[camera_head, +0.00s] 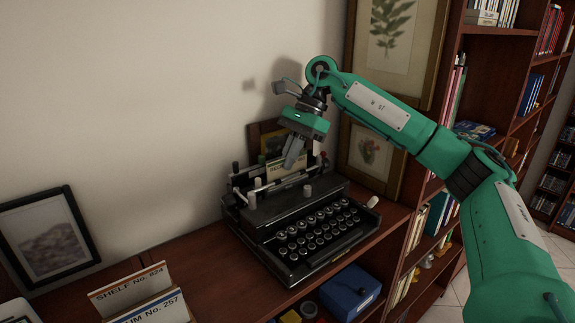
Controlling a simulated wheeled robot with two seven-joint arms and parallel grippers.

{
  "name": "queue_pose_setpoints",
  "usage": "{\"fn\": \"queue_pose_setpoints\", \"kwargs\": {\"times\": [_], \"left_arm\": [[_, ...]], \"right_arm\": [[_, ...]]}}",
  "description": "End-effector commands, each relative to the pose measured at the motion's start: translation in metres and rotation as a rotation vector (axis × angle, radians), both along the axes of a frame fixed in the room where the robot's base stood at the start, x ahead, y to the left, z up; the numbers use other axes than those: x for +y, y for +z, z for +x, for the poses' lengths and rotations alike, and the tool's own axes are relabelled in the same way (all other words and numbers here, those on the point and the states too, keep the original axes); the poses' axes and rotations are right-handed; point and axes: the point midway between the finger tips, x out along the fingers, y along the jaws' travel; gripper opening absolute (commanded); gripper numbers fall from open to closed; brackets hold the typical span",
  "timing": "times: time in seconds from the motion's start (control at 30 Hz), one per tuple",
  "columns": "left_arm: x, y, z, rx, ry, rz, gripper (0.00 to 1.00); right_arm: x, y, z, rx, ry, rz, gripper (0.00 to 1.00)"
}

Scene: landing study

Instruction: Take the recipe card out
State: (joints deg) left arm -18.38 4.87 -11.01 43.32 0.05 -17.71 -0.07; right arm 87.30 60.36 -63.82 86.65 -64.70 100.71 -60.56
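A black typewriter (312,222) stands on the wooden shelf top against the wall. A small cream card (281,168), which looks like the recipe card, stands upright at the typewriter's carriage. My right gripper (292,158) comes down from above, its grey fingers over the card's upper part and hiding some of it. The fingers look close together, but I cannot tell whether they grip the card or are only in front of it. My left gripper is not in view.
A small framed picture (262,136) stands behind the typewriter. Framed plant prints (392,40) hang at right, beside a bookcase (478,60). A blue box (350,290) sits below.

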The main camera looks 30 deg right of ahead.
Motion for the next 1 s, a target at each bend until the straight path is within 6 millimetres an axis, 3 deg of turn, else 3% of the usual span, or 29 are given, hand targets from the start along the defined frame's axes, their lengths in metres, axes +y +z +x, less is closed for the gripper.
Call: {"fn": "queue_pose_setpoints", "kwargs": {"times": [1.0], "left_arm": [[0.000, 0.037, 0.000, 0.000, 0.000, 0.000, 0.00]], "right_arm": [[0.000, 0.053, 0.000, 0.001, 0.000, 0.000, 0.00]]}}
